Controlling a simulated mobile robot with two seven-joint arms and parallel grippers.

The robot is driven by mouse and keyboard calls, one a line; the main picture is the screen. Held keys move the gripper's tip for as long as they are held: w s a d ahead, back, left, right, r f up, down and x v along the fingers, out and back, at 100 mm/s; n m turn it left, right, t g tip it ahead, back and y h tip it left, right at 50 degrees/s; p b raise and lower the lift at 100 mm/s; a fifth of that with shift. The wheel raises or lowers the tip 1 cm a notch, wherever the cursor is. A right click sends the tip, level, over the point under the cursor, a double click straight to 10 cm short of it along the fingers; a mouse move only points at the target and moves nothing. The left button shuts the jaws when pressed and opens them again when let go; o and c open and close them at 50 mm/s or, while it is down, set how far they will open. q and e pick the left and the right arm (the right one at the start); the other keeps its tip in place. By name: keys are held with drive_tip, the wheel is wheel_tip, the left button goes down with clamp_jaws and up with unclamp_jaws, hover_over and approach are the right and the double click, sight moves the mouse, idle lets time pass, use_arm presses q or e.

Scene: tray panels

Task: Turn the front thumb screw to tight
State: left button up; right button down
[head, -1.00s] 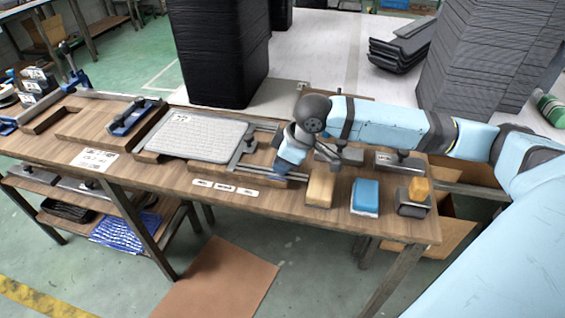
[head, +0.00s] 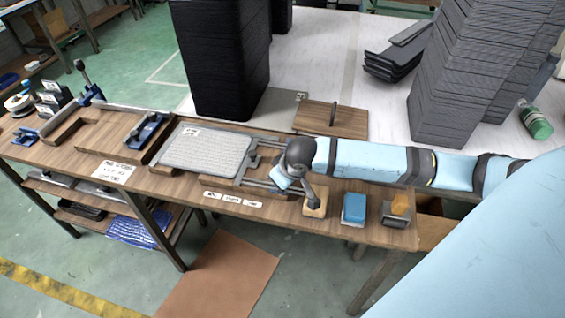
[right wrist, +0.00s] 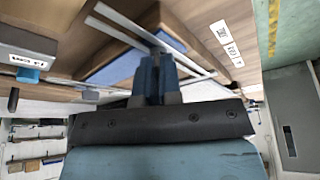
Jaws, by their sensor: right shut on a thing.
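In the head view my right gripper (head: 283,183) is at the near right end of the metal rails (head: 262,187), beside the grey textured panel (head: 207,150). In the right wrist view its blue fingers (right wrist: 156,72) are together at the rails (right wrist: 125,25). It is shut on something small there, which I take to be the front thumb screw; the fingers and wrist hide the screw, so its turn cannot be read. A dark clamp piece (head: 254,158) shows on the rails farther back. My left gripper is not in view.
Right of my gripper on the bench (head: 375,233) stand a wooden block (head: 315,208), a blue block (head: 354,207) and an orange-topped block (head: 400,204). White labels (head: 230,199) lie along the front. A board with a handle (head: 330,120) is behind my arm.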

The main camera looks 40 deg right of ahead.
drive_tip(key=m+h+p, duration=0.1)
drive_tip(key=m+p, duration=0.1)
drive_tip(key=p, duration=0.2)
drive_tip(key=m+h+p, duration=0.1)
drive_tip(key=m+p, duration=0.2)
drive_tip(key=p, duration=0.1)
drive_tip(key=m+h+p, duration=0.1)
drive_tip(key=m+p, duration=0.2)
drive_tip(key=p, duration=0.2)
drive_tip(key=shift+a+r+g, duration=0.3)
drive_tip(key=m+h+p, duration=0.1)
drive_tip(key=m+p, duration=0.2)
drive_tip(key=shift+f+g, duration=0.2)
drive_tip(key=shift+g, duration=0.2)
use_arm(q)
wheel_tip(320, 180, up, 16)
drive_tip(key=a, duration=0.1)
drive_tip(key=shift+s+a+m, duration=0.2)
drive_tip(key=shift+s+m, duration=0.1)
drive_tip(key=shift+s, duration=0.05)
use_arm(e)
drive_tip(key=shift+w+m, duration=0.1)
drive_tip(key=shift+m, duration=0.3)
use_arm(q)
drive_tip(key=shift+p, duration=0.3)
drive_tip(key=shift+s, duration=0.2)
use_arm(e)
drive_tip(key=shift+d, duration=0.1)
